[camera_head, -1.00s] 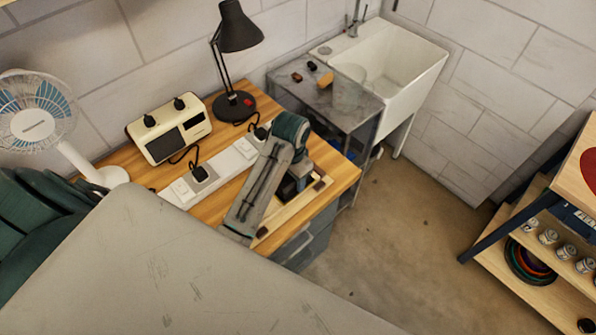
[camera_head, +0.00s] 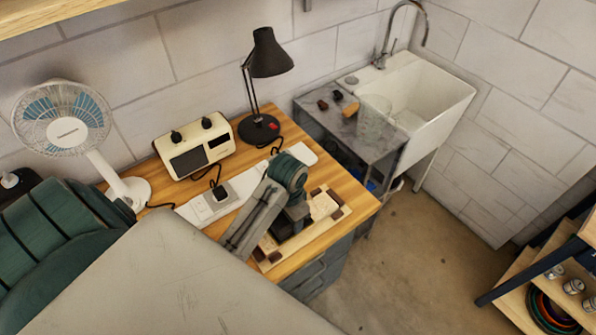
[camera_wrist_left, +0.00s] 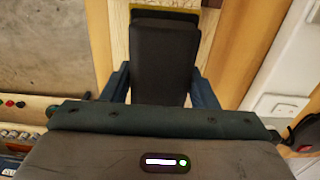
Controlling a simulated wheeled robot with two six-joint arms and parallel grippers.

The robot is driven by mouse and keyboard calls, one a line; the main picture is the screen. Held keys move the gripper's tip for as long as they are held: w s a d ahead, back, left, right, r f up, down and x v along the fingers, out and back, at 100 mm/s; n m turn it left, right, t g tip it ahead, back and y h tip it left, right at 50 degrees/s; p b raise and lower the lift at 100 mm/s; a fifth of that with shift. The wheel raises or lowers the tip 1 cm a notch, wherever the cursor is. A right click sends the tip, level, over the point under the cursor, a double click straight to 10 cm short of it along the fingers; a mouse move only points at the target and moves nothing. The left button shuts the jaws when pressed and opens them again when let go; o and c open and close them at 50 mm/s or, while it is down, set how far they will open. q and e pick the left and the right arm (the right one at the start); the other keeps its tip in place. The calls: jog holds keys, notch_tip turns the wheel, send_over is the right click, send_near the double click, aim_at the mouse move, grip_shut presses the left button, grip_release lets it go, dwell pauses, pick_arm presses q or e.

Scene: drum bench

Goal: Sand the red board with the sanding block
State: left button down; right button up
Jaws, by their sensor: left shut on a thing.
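My left gripper (camera_head: 287,231) comes down over the board on the wooden bench. In the left wrist view its two blue fingers (camera_wrist_left: 162,84) are shut on the sides of a dark block (camera_wrist_left: 163,60), which has a yellowish edge at its far end. This looks like the sanding block. Under it is a pale board (camera_head: 322,207) with dark reddish-brown pieces at its ends; its top looks pale wood, not red. My arm hides the board's middle, and I cannot tell if the block touches it. My right gripper is not in view.
A white power strip (camera_head: 236,190) with plugs runs close along the board's left side. Behind stand a cream radio-like box (camera_head: 196,147), a black lamp (camera_head: 268,60) and a white fan (camera_head: 62,124). A sink (camera_head: 432,100) is beyond the bench; open floor lies right.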

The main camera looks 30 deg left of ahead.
aim_at(275, 225)
pick_arm(q)
jog(key=shift+s+a+r, duration=0.1)
jog(key=shift+s+a, duration=0.2)
jog(key=shift+s, duration=0.45)
jog(key=shift+s+a+f, duration=0.1)
jog(key=shift+s+a, duration=0.15)
jog(key=shift+s, duration=0.55)
jog(key=shift+s+a+r, duration=0.1)
jog(key=shift+s+a, duration=0.2)
jog(key=shift+s, duration=0.45)
jog(key=shift+w, duration=0.1)
